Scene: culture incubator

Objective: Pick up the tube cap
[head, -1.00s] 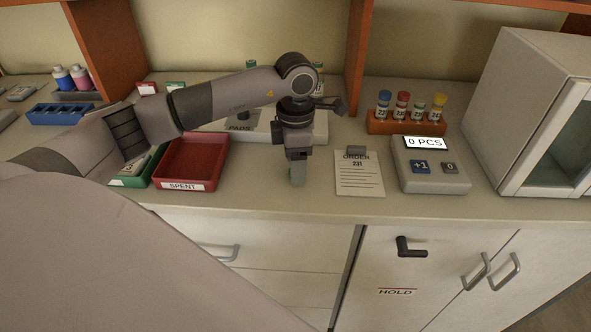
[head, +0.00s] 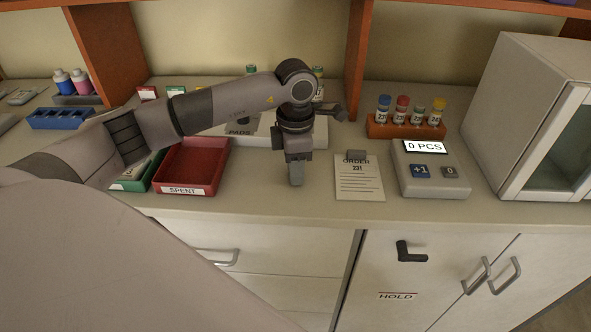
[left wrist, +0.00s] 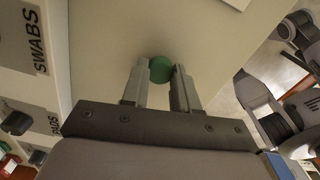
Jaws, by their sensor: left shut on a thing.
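The green round tube cap (left wrist: 161,69) shows in the left wrist view, between the fingertips of my left gripper (left wrist: 160,75). The left gripper is shut on it. In the head view the left gripper (head: 296,180) points down at the counter, between the red tray and the order sheet. The cap cannot be made out in the head view, where the fingers hide it. My right gripper is not in view.
The red SPENT tray (head: 182,189) stands left of the gripper. The order sheet (head: 360,184) lies right of it, then a counter device (head: 433,183) reading 0 PCS. An orange rack (head: 377,126) holds several capped tubes. A white incubator (head: 520,100) stands far right.

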